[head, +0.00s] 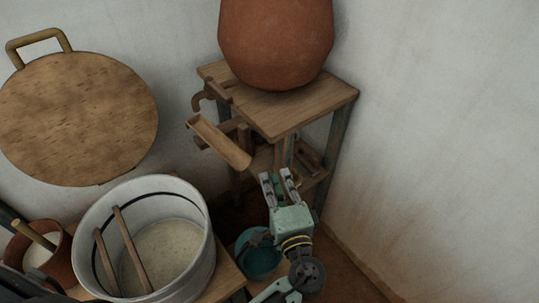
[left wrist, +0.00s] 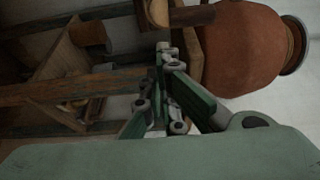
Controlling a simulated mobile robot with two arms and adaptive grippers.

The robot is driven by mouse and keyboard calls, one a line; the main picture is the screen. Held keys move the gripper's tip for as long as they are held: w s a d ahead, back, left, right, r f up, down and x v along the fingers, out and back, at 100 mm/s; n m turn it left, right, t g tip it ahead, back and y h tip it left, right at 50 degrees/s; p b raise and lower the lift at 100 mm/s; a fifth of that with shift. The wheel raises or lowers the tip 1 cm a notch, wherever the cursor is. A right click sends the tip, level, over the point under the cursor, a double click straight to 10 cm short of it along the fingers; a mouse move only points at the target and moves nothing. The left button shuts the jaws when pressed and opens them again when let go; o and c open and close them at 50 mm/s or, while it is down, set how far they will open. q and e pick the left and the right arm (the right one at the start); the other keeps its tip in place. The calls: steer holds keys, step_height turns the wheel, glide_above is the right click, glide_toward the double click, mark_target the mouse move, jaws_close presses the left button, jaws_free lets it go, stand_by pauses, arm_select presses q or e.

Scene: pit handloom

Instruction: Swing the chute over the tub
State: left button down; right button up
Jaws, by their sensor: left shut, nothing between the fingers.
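The chute (head: 218,141) is a tan wooden half-round trough beside the wooden stand. It slopes from upper left to lower right, and its lower end is clear of the tub, up and to the right of it. The tub (head: 207,262) is a big whitish round vessel with a dark inner line and pale liquid inside. My left gripper (head: 279,174) is green and grey, shut and empty, below and right of the chute's lower end, apart from it in the picture. In the left wrist view its fingers (left wrist: 166,55) point towards the stand. My right gripper is not in view.
A clay pot (head: 276,42) stands on the wooden stand (head: 300,108), with a wooden spout (head: 207,94) at its left. A teal bucket (head: 258,262) is below my gripper. Two sticks (head: 131,249) stand in the tub. A round wooden lid (head: 75,120) leans on the wall.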

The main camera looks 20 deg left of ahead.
arm_select(q)
steer(key=p+x, duration=0.2)
steer(key=x, duration=0.8)
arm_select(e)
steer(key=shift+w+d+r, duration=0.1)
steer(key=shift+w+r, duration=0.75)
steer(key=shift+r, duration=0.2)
arm_select(q)
steer(key=shift+s+f, duration=0.1)
steer(key=shift+f, duration=0.05)
